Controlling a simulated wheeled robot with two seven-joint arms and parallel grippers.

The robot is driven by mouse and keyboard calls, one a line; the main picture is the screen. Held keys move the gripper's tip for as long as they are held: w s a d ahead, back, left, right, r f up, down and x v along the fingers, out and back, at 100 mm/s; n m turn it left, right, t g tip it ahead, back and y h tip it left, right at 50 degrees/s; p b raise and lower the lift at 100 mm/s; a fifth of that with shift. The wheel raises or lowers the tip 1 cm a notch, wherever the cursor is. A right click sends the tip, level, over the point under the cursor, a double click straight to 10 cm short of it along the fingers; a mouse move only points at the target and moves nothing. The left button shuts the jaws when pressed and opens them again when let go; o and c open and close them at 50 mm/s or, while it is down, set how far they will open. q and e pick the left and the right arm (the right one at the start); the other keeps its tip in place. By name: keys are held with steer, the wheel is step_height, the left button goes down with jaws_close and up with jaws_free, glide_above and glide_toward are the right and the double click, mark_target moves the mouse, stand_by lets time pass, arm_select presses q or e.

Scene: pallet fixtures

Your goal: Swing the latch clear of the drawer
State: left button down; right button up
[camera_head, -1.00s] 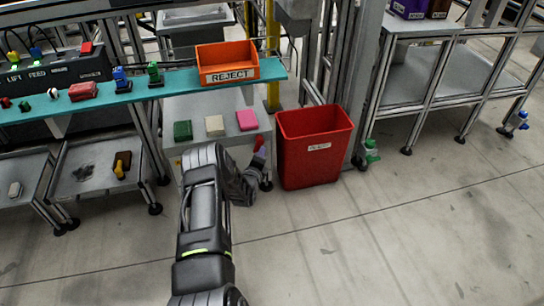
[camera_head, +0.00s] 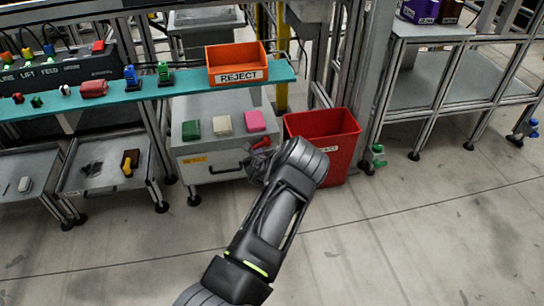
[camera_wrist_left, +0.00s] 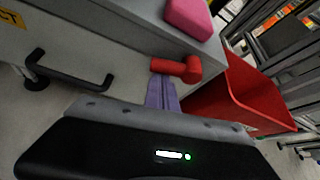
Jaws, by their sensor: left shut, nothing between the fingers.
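The red latch (camera_head: 261,142) is at the upper right of the grey drawer's front (camera_head: 208,172). In the left wrist view the latch (camera_wrist_left: 178,68) has a short bar pointing left and a thicker rounded end on the right. The drawer's dark handle (camera_wrist_left: 75,76) is left of it. My left gripper (camera_head: 257,158) is shut and empty, just below the latch. Its purple-grey fingers (camera_wrist_left: 161,92) reach up to the bar; I cannot tell whether they touch. My arm hides part of the drawer's right side in the head view. My right gripper is not in view.
Green, beige and pink blocks (camera_head: 255,121) lie on the unit's top. A teal shelf (camera_head: 190,80) with an orange reject tray (camera_head: 237,63) is above. The floor in front is open.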

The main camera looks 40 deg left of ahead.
arm_select(q)
steer(key=shift+s+a+r+m+g+y+b, duration=0.15)
steer(key=shift+s+r+m+g+y+b, duration=0.1)
steer(key=shift+r+m+g+y+b, duration=0.55)
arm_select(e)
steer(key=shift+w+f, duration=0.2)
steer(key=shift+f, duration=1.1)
arm_select(q)
steer(key=shift+f+m, duration=0.2)
steer(key=shift+m, duration=0.1)
